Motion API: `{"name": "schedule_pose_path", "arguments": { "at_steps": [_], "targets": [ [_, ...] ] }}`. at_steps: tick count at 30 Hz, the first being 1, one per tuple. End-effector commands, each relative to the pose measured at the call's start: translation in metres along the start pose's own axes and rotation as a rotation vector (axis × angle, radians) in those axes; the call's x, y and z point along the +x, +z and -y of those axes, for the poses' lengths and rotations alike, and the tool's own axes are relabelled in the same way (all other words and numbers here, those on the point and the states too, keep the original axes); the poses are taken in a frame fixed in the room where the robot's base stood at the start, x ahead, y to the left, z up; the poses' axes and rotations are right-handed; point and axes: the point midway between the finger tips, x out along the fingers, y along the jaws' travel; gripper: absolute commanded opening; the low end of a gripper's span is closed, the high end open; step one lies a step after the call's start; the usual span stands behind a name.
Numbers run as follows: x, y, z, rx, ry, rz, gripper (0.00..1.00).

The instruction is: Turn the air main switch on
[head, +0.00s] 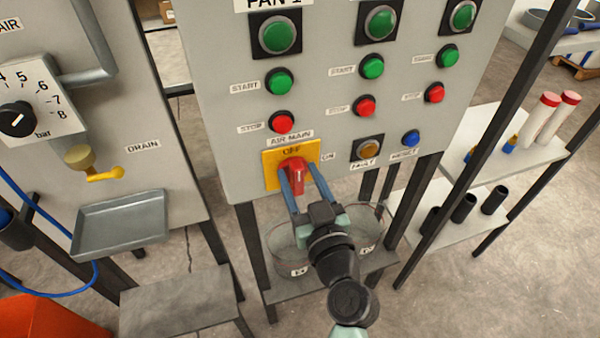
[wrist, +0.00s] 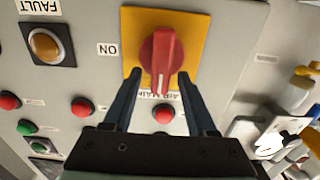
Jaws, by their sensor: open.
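The air main switch is a red rotary knob (head: 295,174) on a yellow plate (head: 271,167). It also shows in the wrist view (wrist: 161,52), where the panel appears upside down. The knob's white mark points toward the OFF side of the plate. The ON label (head: 327,156) is to the right of the plate in the head view. My gripper (head: 302,186) is open, with its two blue fingers at either side of the knob. In the wrist view, the fingers (wrist: 159,82) have gaps to the knob; contact cannot be told.
An amber fault button (head: 369,151) and a blue button (head: 411,138) sit right of the switch. A red stop button (head: 282,122) is just above it. Clear containers (head: 285,255) stand on a low shelf beneath the panel. A grey tray (head: 120,224) juts out at left.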

Motion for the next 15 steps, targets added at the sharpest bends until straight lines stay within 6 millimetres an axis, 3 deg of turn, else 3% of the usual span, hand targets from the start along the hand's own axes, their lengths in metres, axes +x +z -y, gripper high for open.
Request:
{"name": "schedule_pose_path", "arguments": {
  "at_steps": [8, 15],
  "targets": [
    [0.0017, 0.0002, 0.0005, -0.001, -0.001, 0.0, 0.57],
    [0.0015, 0.0002, 0.0005, 0.0, -0.001, 0.0, 0.18]
  ]
}}
